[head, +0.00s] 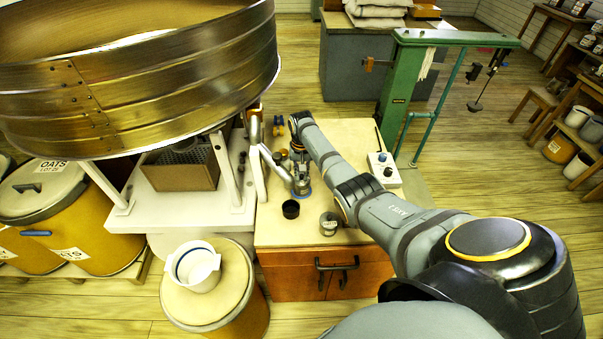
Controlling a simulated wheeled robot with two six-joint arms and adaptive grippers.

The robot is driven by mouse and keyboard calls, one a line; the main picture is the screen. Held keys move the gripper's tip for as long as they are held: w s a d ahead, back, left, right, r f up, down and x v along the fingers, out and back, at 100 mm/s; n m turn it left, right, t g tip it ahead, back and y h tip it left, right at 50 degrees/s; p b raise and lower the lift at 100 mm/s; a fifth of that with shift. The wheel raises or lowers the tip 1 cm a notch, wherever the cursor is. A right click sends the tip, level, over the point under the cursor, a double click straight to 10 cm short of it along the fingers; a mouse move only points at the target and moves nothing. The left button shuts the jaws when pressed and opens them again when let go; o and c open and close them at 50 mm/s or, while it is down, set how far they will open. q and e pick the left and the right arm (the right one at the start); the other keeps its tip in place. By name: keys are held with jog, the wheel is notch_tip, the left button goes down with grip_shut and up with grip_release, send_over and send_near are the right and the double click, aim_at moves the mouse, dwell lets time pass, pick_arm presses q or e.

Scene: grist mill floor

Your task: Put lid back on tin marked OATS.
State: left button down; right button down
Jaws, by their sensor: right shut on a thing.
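My right gripper (300,182) reaches down over the small wooden bench, near its left side. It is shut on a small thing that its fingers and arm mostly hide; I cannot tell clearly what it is. A blue edge (303,194) shows just below the fingertips. A black open cup-like piece (290,209) stands just in front of the gripper. A small grey tin with a label (330,223) stands at the bench's front; its lettering is too small to read. A large tan drum (100,235) with a grey lid at the left reads OATS. My left gripper is out of view.
The bench top (272,232) has free room at the front left. A white control box with knobs (383,168) stands at its right. A big metal sieve drum (140,80) overhangs the left. A white pot (197,266) sits on a barrel in front.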

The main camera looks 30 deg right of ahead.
dwell(0.4)
jog(key=c, duration=1.3)
grip_release()
jog(key=shift+o, duration=0.4)
jog(key=o, duration=0.4)
jog(key=shift+r, duration=0.1)
notch_tip(320, 180, up, 7)
jog(key=p, duration=0.8)
